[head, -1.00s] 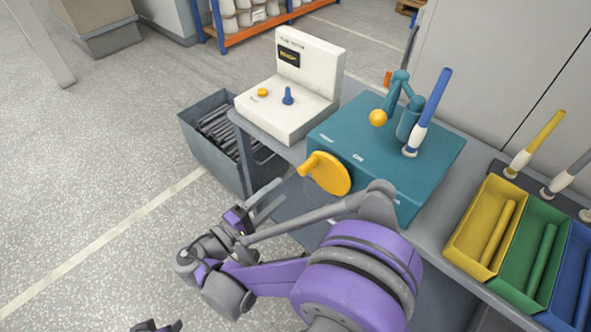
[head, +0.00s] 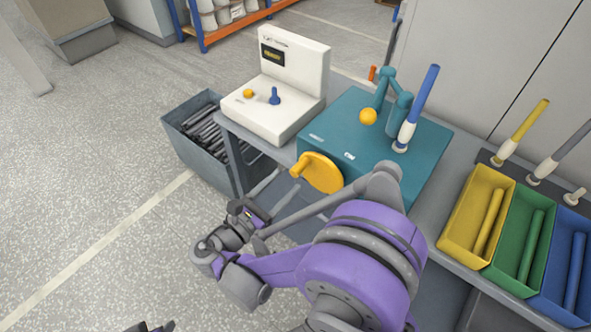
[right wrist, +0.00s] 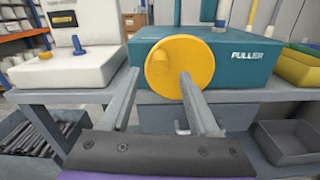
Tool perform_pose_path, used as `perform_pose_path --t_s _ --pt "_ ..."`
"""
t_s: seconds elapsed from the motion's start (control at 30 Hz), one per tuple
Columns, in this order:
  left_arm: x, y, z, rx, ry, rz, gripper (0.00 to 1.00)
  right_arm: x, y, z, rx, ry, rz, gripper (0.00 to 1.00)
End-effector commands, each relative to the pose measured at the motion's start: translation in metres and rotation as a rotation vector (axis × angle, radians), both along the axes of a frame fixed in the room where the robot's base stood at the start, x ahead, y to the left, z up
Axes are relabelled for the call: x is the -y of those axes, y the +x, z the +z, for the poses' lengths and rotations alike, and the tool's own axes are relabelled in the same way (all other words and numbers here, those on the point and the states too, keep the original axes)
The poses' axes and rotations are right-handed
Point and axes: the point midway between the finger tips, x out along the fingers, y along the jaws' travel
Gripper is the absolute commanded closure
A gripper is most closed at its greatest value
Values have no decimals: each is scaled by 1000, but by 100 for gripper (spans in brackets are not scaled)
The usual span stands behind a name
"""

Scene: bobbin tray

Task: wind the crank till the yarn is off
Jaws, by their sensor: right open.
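The crank is a yellow disc (head: 325,175) with a stubby yellow handle (head: 298,169), on the front of the teal winding box (head: 352,163). The disc also fills the middle of the right wrist view (right wrist: 194,68), its handle (right wrist: 158,70) facing me. A blue yarn-wound bobbin (head: 420,100) with a white lower end stands tilted on the box top. My right gripper (head: 288,180) is open and empty, just short of the handle; in the right wrist view its fingers (right wrist: 158,76) lie either side of it. Dark tips of my left gripper (head: 150,327) show at the bottom edge, their opening unclear.
A white console (head: 290,85) with a yellow button and blue lever stands left of the box. A grey bin (head: 180,140) of dark rods is on the floor. Yellow, green and blue trays (head: 455,230) holding tubes and several pegs are at right. A teal arm with a yellow ball (head: 368,116) tops the box.

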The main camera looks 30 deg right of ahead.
Motion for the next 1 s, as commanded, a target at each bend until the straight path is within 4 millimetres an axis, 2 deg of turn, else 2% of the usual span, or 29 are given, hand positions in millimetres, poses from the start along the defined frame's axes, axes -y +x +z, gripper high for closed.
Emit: perform_pose_path --t_s 0.1,0.3,0.7,1.0 --pt "0 0 1 0 0 0 50 22 8 0 1 0 -4 38" --pt "0 0 1 1 0 0 50 44 18 0 1 1 -2 38" --pt "0 0 2 0 0 0 50 49 21 0 2 1 0 40" --pt "0 0 2 0 0 0 50 49 21 0 2 1 0 94"
